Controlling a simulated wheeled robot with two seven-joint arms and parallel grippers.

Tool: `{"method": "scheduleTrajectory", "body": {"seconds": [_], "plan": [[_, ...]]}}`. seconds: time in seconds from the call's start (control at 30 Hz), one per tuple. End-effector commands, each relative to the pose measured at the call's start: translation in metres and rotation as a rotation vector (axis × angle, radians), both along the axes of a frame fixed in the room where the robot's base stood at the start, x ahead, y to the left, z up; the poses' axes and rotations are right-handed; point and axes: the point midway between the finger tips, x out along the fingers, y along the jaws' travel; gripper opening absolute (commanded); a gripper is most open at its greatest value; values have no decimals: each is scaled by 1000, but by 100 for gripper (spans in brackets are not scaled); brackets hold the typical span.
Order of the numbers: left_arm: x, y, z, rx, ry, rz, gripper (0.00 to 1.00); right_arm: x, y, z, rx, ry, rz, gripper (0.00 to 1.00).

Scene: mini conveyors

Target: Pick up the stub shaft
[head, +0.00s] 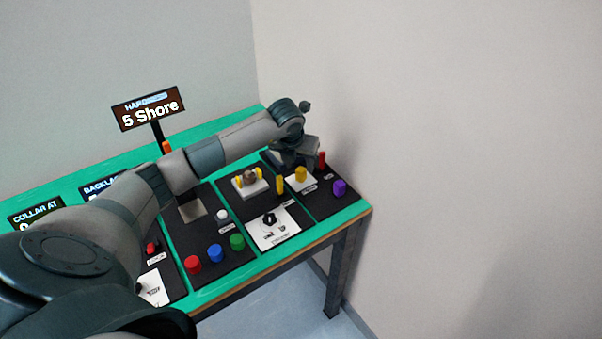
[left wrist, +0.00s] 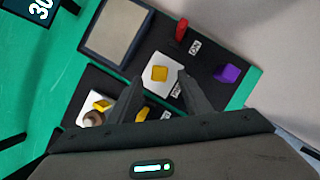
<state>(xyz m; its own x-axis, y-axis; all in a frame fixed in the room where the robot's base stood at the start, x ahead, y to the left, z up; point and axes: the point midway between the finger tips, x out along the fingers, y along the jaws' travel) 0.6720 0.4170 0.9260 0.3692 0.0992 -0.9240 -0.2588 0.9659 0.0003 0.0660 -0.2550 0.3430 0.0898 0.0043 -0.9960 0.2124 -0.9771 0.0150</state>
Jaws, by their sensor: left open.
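No part is labelled as the stub shaft, and I cannot tell for certain which one it is. A short yellow piece (head: 300,173) stands on a white pad on the right black panel. It also shows in the left wrist view (left wrist: 159,73), ahead of and between my finger tips. A grey-brown round part (head: 250,177) sits at a white block with yellow pieces; it shows partly at the left in the wrist view (left wrist: 92,118). My left gripper (left wrist: 160,82) is open and empty, above the right panel. In the head view its fingers are hard to make out. My right gripper is out of view.
A red lever (left wrist: 181,28) and a purple knob (left wrist: 227,74) flank the yellow piece. A yellow lever (head: 280,184) stands left of it. Red (head: 193,264), blue (head: 215,253) and green (head: 237,241) buttons line the front. A sign (head: 149,108) rises behind my left arm.

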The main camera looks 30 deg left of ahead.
Motion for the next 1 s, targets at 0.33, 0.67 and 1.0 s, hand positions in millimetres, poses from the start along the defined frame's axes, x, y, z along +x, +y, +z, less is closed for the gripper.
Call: {"method": "scheduleTrajectory", "body": {"seconds": [0.33,0.67,1.0], "plan": [[2,0,-3,-2,1,1,45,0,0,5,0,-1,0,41],[16,5,-34,-2,3,2,45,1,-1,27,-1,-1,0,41],[21,6,-47,-1,0,0,45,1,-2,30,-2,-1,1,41]]}}
